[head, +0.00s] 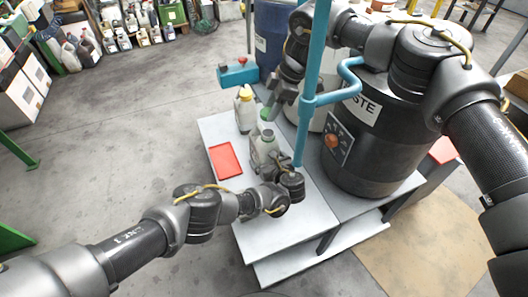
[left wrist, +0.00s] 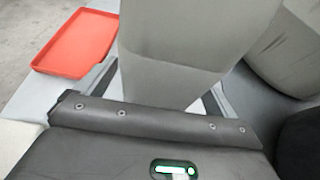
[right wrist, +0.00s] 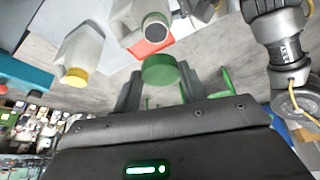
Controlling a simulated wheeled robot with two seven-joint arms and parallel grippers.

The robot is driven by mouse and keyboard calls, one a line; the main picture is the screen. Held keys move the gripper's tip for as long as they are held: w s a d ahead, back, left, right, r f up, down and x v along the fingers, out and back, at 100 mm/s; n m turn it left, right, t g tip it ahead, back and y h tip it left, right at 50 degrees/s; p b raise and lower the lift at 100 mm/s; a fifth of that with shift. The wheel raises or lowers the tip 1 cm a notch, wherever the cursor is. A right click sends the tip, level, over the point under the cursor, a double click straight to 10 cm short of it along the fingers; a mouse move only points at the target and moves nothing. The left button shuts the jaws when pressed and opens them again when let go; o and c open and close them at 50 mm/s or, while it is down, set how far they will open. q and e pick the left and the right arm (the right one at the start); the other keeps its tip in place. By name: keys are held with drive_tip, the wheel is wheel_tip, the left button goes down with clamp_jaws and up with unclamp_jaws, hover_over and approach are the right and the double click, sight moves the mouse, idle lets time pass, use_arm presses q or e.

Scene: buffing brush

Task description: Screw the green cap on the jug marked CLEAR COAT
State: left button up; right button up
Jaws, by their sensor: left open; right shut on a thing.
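A grey jug (head: 263,152) stands uncapped on the grey bench; its round dark mouth (right wrist: 156,27) faces the right wrist camera. No marking is readable on it. A green cap (right wrist: 160,69) is between the fingers of my right gripper (right wrist: 158,88), which is shut on it; the cap also shows in the head view (head: 265,113). The cap is apart from the jug, behind its mouth in the head view. My left gripper (head: 279,164) is open at the near side of the jug. The jug's grey wall (left wrist: 180,45) fills the space ahead of its fingers; contact cannot be told.
A second jug with a yellow cap (head: 245,108) stands behind. A red tray (head: 225,160) lies left of the jug. A teal pole (head: 306,100) rises right of it, beside a large dark waste drum (head: 375,150). The bench's front (head: 280,230) is clear.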

use_arm(q)
drive_tip(key=c, duration=1.5)
drive_tip(key=shift+o, duration=0.2)
use_arm(e)
hover_over(269, 133)
drive_tip(key=shift+w+d+f, duration=0.1)
drive_tip(key=shift+d+f, duration=0.15)
drive_tip(key=shift+f, duration=1)
drive_tip(key=shift+d+f, duration=0.2)
drive_tip(key=shift+f, duration=1.05)
drive_tip(key=shift+f, duration=0.1)
drive_tip(key=shift+f, duration=0.8)
drive_tip(key=shift+f, duration=0.5)
use_arm(q)
drive_tip(key=c, duration=0.5)
use_arm(e)
drive_tip(key=o, duration=0.6)
drive_tip(key=shift+c, duration=0.2)
drive_tip(key=o, duration=0.4)
drive_tip(key=shift+c, duration=0.2)
